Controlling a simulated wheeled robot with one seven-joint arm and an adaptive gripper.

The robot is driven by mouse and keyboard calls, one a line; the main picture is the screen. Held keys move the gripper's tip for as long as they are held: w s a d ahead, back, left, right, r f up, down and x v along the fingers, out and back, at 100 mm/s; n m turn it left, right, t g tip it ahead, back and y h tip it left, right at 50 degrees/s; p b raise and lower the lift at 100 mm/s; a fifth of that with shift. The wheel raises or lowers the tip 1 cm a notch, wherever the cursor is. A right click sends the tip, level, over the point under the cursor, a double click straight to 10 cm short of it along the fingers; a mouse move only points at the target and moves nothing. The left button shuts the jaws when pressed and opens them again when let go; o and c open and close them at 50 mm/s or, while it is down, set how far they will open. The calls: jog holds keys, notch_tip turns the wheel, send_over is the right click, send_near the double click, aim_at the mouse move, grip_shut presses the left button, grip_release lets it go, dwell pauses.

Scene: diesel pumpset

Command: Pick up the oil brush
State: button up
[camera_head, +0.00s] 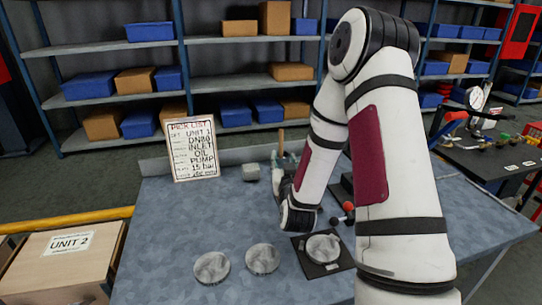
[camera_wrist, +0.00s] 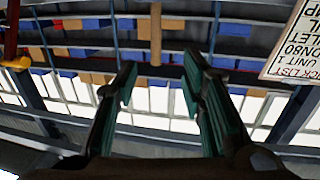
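A brown upright wooden handle, likely the oil brush (camera_head: 281,141), stands at the back of the blue-grey table, behind my gripper (camera_head: 281,180). Its lower part is hidden in the head view. In the wrist view, which is upside down, a brown handle (camera_wrist: 155,35) hangs from the top edge, in line with the gap between my fingers. My gripper (camera_wrist: 160,75) is open and empty, with dark green pads apart. The handle looks beyond the fingertips. Whether it touches anything there I cannot tell.
A pick list board (camera_head: 193,149) stands at the back left. Two round discs (camera_head: 211,267) lie at the front, with another on a black plate (camera_head: 311,268). Red-knobbed levers (camera_head: 347,207) stand to the right. The table's left is clear.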

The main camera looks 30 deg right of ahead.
aim_at(282, 142)
jog(key=x, duration=1.3)
jog(key=shift+w+d, duration=0.2)
jog(key=shift+d, duration=0.2)
grip_shut()
